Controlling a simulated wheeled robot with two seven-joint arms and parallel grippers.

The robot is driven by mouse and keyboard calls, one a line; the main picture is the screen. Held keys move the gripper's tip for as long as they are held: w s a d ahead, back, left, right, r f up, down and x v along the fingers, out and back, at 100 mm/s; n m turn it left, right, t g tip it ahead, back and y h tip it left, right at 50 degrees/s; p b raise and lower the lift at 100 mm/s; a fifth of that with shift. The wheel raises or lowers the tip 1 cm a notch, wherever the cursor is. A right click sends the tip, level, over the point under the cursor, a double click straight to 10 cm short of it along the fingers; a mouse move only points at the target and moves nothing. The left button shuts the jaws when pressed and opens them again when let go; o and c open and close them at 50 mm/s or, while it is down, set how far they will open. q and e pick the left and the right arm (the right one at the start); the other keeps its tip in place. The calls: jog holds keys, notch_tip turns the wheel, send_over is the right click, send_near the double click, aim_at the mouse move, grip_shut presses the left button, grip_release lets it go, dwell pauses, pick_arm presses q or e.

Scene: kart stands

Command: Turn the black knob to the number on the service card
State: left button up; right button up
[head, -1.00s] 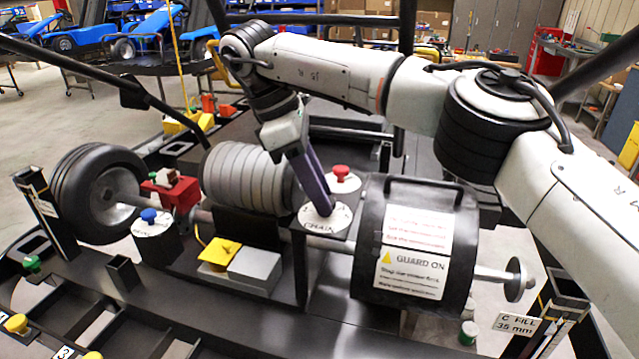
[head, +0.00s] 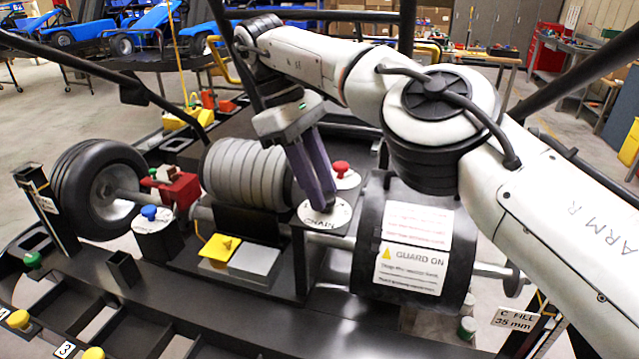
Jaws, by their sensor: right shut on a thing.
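My right gripper (head: 322,206) points down at a round white dial plate (head: 338,219) on a black post in the middle of the head view. Its purple fingers are close together at the middle of the dial, shut on the black knob, which they hide almost wholly. The dial's lettering is only partly readable and its numbers cannot be made out. No service card can be told for certain. My left gripper is out of view.
A red knob (head: 341,168) stands just behind the dial, and a blue knob (head: 149,213) to the left. A black guard drum (head: 365,235) with labels is close on the right. A ribbed grey roller (head: 240,175), a wheel (head: 75,190) and a yellow pad (head: 219,248) lie left.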

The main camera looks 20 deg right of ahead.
jog(key=o, duration=1)
